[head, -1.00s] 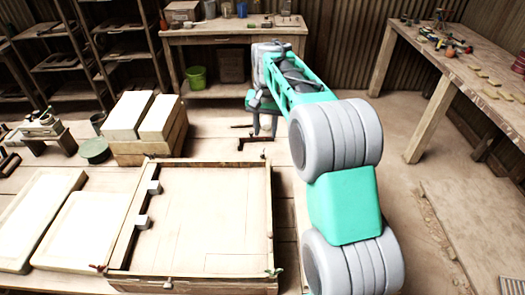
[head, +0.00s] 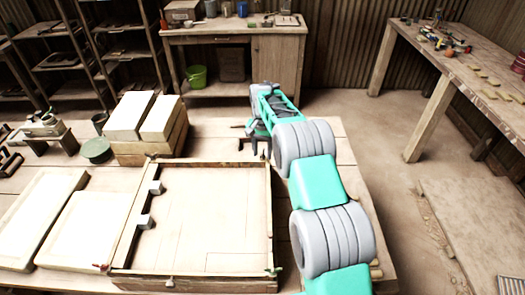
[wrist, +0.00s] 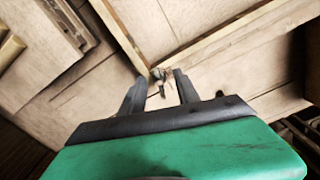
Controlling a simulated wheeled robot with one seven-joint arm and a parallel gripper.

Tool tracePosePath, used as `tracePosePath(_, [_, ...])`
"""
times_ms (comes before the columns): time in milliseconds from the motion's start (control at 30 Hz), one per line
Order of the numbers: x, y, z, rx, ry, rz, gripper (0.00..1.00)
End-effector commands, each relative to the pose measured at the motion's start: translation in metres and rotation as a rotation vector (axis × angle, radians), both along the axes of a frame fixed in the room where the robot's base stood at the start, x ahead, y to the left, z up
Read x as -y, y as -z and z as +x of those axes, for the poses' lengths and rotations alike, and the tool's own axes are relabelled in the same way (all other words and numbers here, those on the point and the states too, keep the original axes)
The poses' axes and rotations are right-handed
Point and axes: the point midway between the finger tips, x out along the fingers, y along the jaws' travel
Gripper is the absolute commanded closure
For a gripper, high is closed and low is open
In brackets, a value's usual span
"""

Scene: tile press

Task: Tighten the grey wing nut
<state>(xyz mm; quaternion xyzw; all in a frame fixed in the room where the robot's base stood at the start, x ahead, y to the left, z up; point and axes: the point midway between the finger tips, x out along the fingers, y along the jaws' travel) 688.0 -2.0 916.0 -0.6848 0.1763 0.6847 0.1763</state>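The wooden press frame (head: 190,284) lies on the table. At its far right corner, a small greyish wing nut (wrist: 158,74) shows in the wrist view, just beyond and between my fingertips; its exact shape and colour are hard to make out. My gripper (wrist: 160,88) is open, with one dark finger on each side and nothing visibly held. In the head view my gripper (head: 260,150) points down at that corner and largely hides the nut. I cannot tell whether the fingers touch it.
A red wing nut (head: 102,267) and a green wing nut (head: 273,271) sit at the near corners. Pale slabs (head: 85,232) lie left of the frame. A wooden block stack (head: 150,148) stands behind it. A dark bracket (head: 243,142) lies left of my gripper.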

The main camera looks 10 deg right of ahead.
Motion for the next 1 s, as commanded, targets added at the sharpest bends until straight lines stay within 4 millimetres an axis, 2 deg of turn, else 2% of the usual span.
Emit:
tracePosePath(67, [0.0000,0.0001,-0.0001,0.000,0.000,0.000,0.63])
tracePosePath(533, [0.0000,-0.0002,-0.0001,0.000,0.000,0.000,1.00])
tracePosePath(1000, [0.0000,-0.0001,0.0000,0.000,0.008,0.000,1.00])
